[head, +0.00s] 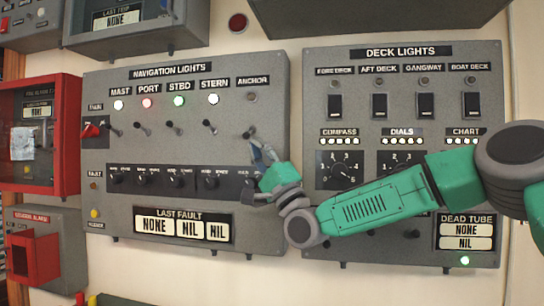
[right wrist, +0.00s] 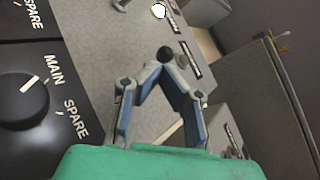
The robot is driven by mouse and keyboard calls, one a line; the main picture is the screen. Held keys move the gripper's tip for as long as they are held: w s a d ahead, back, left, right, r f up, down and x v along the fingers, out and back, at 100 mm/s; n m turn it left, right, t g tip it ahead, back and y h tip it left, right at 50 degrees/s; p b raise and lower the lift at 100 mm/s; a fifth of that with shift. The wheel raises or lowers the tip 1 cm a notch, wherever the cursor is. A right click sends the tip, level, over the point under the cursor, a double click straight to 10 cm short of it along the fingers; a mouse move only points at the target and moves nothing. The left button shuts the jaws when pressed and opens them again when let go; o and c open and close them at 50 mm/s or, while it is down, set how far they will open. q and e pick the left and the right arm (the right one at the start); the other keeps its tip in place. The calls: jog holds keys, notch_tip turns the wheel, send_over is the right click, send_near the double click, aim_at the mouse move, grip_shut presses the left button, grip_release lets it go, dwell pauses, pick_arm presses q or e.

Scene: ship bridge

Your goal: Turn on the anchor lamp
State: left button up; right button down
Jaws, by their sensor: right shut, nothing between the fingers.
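The navigation lights panel (head: 100,210) is grey, with a row of labelled lamps and toggle switches. The anchor lamp (head: 252,97) at the row's right end is dark. Below it, the anchor toggle (head: 249,132) has a dark rounded tip. My right gripper (head: 257,147) is shut and empty, just below this toggle, its fingers pointing up at it. In the right wrist view my right gripper (right wrist: 165,66) has its fingertips together at a dark round knob, seemingly the toggle's tip; whether they touch cannot be told. My left gripper is out of view.
The mast (head: 118,105), port (head: 147,103), stbd (head: 180,100) and stern (head: 214,99) lamps are lit. Rotary knobs (head: 176,180) line the strip below the toggles. The deck lights panel (head: 312,220) stands close on the right, behind my right arm. A red box (head: 65,130) is at left.

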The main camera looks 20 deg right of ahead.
jog(key=shift+a+r, duration=0.15)
jog(key=shift+a, duration=0.1)
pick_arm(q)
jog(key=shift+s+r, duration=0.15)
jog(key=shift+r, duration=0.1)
pick_arm(e)
jog(key=shift+s+r+m+t+h, duration=0.1)
jog(key=shift+m+t+h, duration=0.05)
jog(key=shift+m+h, duration=0.4)
jog(key=shift+r+m+t+h, duration=0.1)
jog(key=shift+m+t+h, duration=0.05)
jog(key=shift+m+h, duration=0.4)
